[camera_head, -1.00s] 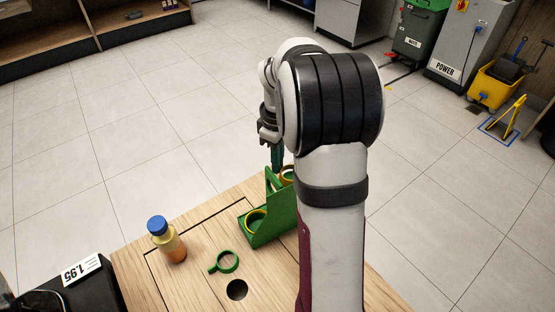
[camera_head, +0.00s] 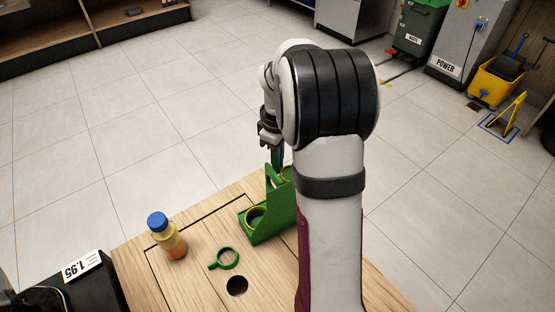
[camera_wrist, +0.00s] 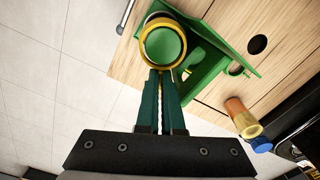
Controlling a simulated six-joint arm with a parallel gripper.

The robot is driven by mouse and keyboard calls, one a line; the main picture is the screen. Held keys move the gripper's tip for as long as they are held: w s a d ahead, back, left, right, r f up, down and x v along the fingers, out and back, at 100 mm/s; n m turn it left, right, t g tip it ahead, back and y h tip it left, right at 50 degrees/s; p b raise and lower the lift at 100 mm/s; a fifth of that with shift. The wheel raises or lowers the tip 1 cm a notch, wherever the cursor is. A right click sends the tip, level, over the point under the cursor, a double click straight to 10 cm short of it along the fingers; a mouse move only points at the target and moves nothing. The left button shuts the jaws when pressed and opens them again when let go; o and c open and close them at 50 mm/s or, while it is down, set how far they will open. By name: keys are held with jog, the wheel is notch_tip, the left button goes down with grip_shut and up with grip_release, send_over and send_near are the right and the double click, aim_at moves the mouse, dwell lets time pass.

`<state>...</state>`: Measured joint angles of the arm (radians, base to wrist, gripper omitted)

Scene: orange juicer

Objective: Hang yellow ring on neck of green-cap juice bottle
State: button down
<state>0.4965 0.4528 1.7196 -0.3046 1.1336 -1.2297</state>
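One yellow ring (camera_wrist: 143,45) lies over a round green seat just beyond my gripper's fingertips (camera_wrist: 160,72) in the wrist view. The green fingers are close together with a narrow gap, and their tips overlap the ring's near rim; whether they grip it I cannot tell. Another yellow ring (camera_head: 247,222) sits in the near seat of the green holder (camera_head: 279,213).
Bare tabletop surrounds the bottle.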

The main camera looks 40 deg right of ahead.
jog(key=shift+f, duration=0.1)
jog(key=c, duration=0.6)
grip_release()
dwell(0.3)
jog(key=shift+r, duration=3.55)
